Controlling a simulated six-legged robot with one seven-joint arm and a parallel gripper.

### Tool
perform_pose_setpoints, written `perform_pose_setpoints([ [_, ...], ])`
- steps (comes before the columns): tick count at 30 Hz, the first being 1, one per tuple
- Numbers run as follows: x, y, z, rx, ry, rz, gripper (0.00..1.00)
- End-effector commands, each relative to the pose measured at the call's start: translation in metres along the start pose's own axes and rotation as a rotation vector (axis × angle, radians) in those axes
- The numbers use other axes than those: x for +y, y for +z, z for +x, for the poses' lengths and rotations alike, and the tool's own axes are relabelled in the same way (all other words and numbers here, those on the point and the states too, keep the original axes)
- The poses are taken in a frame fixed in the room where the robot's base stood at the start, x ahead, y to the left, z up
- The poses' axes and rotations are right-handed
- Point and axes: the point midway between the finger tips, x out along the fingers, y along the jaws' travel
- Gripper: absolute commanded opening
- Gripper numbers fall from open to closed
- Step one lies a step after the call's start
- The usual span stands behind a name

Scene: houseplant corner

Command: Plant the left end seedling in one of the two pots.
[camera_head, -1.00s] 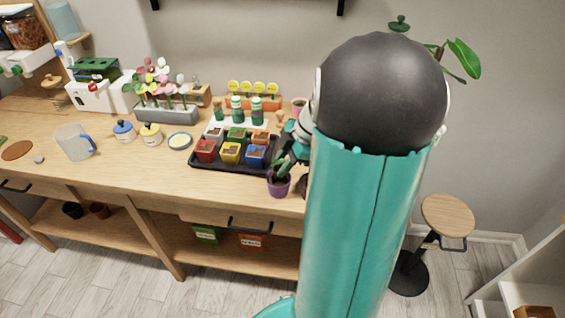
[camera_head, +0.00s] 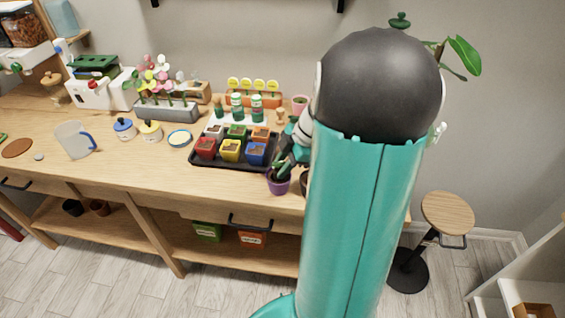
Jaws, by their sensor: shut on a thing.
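A purple pot (camera_head: 278,187) stands at the front edge of the bench. A second, dark pot (camera_head: 304,184) beside it is mostly hidden by my arm. My gripper (camera_head: 284,168) is low over the purple pot, shut on a dark green seedling (camera_head: 280,172). The seedling is at the purple pot's mouth; its lower end and any contact with the soil cannot be made out. Several small green-topped items (camera_head: 237,108) stand behind the black tray; whether they are seedlings is unclear.
The black tray (camera_head: 191,158) with several coloured small pots lies just left of my gripper.

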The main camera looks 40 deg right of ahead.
Motion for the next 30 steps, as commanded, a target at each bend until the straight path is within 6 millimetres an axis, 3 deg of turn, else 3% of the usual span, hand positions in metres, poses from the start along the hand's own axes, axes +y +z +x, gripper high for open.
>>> perform_pose_setpoints([
  [20,-0.0010,0.0031,0.0058,0.000,0.000,0.000,0.06],
  [21,-0.0010,0.0031,0.0058,0.000,0.000,0.000,0.29],
  [24,-0.0010,0.0031,0.0058,0.000,0.000,0.000,0.48],
  [25,-0.0010,0.0031,0.0058,0.000,0.000,0.000,0.52],
  [30,-0.0010,0.0031,0.0058,0.000,0.000,0.000,0.52],
])
